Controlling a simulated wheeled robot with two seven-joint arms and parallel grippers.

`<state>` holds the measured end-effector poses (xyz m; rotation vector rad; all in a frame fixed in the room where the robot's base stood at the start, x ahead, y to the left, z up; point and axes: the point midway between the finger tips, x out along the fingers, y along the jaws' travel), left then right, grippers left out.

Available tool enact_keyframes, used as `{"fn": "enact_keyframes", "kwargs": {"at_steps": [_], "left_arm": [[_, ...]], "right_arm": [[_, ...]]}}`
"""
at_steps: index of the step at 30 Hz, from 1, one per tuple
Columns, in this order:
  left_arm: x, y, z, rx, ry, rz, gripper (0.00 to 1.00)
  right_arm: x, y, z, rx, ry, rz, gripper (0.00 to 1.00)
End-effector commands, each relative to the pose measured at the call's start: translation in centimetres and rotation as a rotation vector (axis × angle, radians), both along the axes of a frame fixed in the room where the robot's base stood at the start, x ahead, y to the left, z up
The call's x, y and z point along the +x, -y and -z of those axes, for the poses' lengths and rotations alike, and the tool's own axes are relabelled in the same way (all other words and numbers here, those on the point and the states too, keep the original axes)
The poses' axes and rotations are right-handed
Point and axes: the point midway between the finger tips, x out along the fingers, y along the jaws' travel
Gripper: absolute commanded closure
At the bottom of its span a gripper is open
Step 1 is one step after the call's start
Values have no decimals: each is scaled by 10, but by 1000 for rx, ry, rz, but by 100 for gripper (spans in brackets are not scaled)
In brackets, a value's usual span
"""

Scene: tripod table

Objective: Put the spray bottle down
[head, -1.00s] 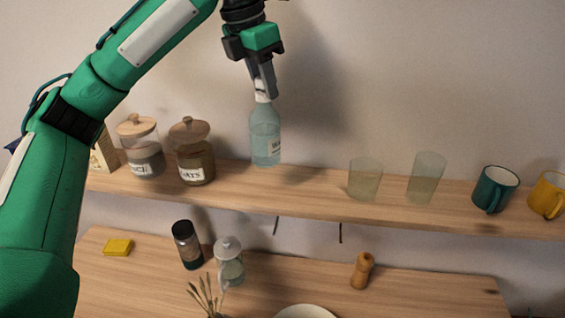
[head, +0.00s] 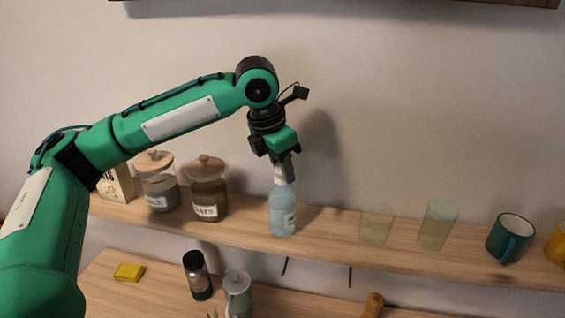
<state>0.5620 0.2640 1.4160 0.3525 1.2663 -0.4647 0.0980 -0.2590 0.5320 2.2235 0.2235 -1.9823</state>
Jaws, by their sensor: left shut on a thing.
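The spray bottle (head: 282,211) is pale blue and translucent with a white neck and a label. It is upright at the shelf (head: 335,238), between the oats jar and the glasses. Its base appears to be at the shelf surface; I cannot tell for certain if it touches. My left gripper (head: 286,174) points down from above and is shut on the bottle's top, hiding its spray head. My right gripper is not in view.
Left of the bottle stand an oats jar (head: 206,190), a rice jar (head: 157,182) and a carton (head: 115,185). To the right are two glasses (head: 377,224) and a green mug (head: 510,238). A lower counter holds a dark-lidded jar (head: 197,276) and a yellow sponge (head: 128,272).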

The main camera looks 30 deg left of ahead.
Motion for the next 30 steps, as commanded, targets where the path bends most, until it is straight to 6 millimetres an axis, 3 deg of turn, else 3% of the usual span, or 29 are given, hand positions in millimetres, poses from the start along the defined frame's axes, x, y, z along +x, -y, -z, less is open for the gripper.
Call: {"fn": "enact_keyframes", "kwargs": {"at_steps": [7,8,11,22,26,30], "left_arm": [[0,0,1,-1,1,0,100],[0,0,2,0,0,0,71],[0,0,2,-1,1,0,51],[0,0,-2,0,2,0,51],[-3,-2,-17,-2,5,-1,51],[-10,-6,-46,-2,6,0,51]], "right_arm": [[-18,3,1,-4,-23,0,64],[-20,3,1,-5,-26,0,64],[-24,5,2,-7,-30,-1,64],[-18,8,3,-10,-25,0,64],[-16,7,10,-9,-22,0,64],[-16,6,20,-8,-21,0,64]]}}
